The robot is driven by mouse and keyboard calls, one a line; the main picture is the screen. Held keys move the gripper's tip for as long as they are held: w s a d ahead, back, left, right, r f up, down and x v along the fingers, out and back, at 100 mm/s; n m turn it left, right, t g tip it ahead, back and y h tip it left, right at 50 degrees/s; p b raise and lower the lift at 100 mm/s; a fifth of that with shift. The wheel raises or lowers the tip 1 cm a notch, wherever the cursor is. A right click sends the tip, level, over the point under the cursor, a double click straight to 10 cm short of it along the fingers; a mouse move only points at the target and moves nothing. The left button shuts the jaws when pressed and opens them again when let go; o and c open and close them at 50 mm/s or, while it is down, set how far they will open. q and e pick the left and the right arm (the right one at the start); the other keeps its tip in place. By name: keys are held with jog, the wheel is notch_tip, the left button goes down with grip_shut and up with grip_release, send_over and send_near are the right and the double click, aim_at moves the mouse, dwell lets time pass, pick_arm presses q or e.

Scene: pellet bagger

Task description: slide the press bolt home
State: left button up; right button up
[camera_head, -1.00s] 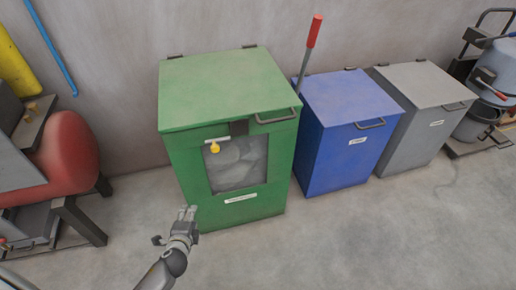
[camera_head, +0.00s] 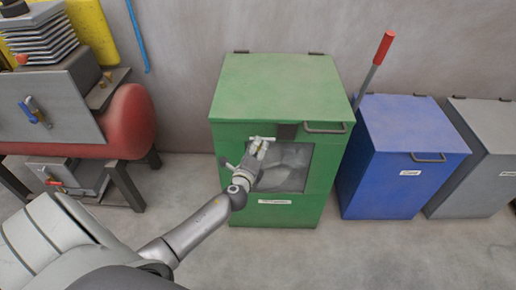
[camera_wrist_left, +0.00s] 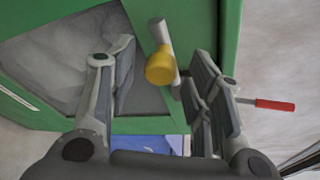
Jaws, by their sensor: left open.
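The green press box (camera_head: 282,88) stands against the wall, with a window showing pale filling. Its bolt, a pale metal bar (camera_head: 261,138) with a yellow knob (camera_wrist_left: 160,67), sits at the top left of the window. My left gripper (camera_head: 258,150) is in front of the bolt and partly covers it in the head view. In the left wrist view the gripper (camera_wrist_left: 163,60) is open, and the knob shows between its two fingers, with no visible contact. My right gripper is not in view.
A red-handled lever (camera_head: 374,62) stands between the green box and the blue bin (camera_head: 405,150). A grey bin (camera_head: 490,150) is further right. A machine with a red tank (camera_head: 128,122) stands at left. The floor in front of the boxes is clear.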

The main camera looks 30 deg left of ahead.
pick_arm(q)
jog(key=shift+x, duration=0.85)
jog(key=shift+c, duration=0.4)
grip_shut()
jog(key=shift+d, duration=0.1)
